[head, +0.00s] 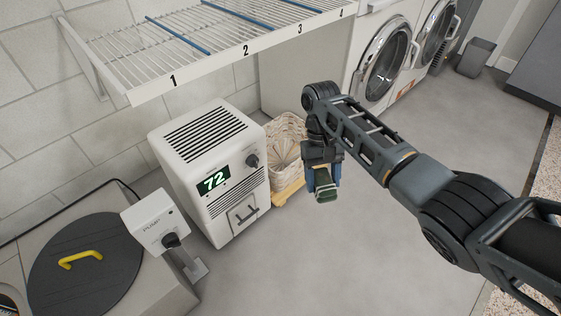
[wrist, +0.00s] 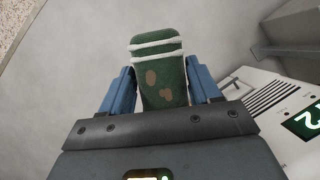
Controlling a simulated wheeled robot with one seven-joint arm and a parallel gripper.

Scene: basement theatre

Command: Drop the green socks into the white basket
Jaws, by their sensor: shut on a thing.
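The green socks (wrist: 158,75), with white stripes and brown patches, are between the two blue fingers of my gripper (wrist: 160,95) in the wrist view. In the head view my gripper (head: 322,185) is shut on the green socks (head: 326,192) and points down, with the socks at its tip. The pale woven basket (head: 284,150) stands on a light wooden base just left of and behind my gripper.
A white dehumidifier (head: 212,170) reading 72 stands left of the basket. A wire shelf (head: 215,45) numbered 1 to 4 hangs above. Washing machines (head: 383,62) stand behind. A pump box (head: 155,225) and dark round lid (head: 85,270) are lower left. Floor in front is clear.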

